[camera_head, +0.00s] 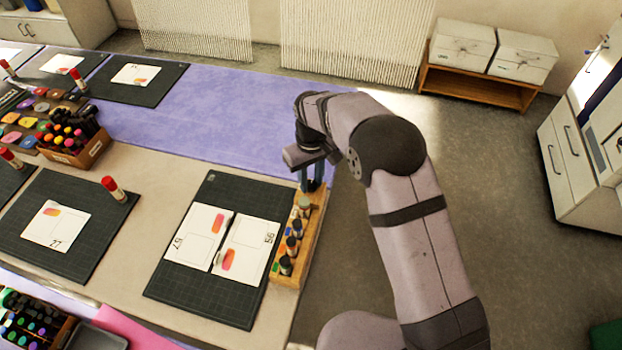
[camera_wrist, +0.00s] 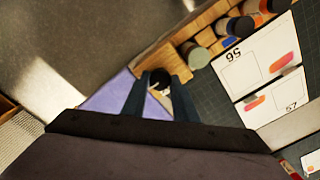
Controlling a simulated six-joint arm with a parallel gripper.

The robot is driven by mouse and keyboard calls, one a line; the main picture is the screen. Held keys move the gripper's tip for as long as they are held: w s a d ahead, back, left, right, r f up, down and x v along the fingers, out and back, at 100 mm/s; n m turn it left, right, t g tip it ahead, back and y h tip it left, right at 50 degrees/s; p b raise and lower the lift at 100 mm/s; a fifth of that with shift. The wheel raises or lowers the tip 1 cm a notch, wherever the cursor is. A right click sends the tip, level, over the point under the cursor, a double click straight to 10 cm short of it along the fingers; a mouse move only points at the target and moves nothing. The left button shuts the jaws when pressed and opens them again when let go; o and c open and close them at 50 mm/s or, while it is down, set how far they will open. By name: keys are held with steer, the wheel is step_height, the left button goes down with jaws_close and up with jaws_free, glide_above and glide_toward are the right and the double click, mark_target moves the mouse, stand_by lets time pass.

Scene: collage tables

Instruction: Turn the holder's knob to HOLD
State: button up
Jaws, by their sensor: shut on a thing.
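The wooden holder (camera_head: 313,222) stands along the right edge of the cutting mat, with several small jars in a row in it. It also shows in the wrist view (camera_wrist: 176,58). My gripper (camera_head: 311,184) points down over the far end of the holder. In the wrist view my gripper (camera_wrist: 160,86) has its two fingers on either side of the dark round knob (camera_wrist: 160,78) and is shut on it. A pale mark shows on the knob. I cannot read the HOLD label or tell the knob's setting.
Two white cards, 57 (camera_head: 198,236) and 56 (camera_head: 246,250), lie side by side on the dark mat (camera_head: 205,301) left of the holder. A box of markers (camera_head: 88,150) stands farther left. The purple strip (camera_head: 190,112) beyond is mostly clear. The table edge runs close right of the holder.

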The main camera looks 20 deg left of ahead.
mark_target(311, 184)
steer(key=o, duration=1.1)
steer(key=shift+c, duration=0.2)
steer(key=shift+r, duration=0.1)
steer(key=shift+r+b, duration=1)
steer(key=shift+r, duration=2.65)
steer(key=s+d+r+m, duration=0.1)
steer(key=s+d+m, duration=0.15)
steer(key=d, duration=0.75)
steer(key=s+d+r+m, duration=0.15)
steer(key=s+d, duration=0.25)
steer(key=d, duration=0.5)
steer(key=s+d+f+m, duration=0.3)
steer(key=s+d, duration=0.7)
steer(key=s, duration=0.4)
steer(key=shift+d+f+m, duration=0.2)
steer(key=shift+d+m, duration=0.1)
steer(key=shift+m, duration=0.6)
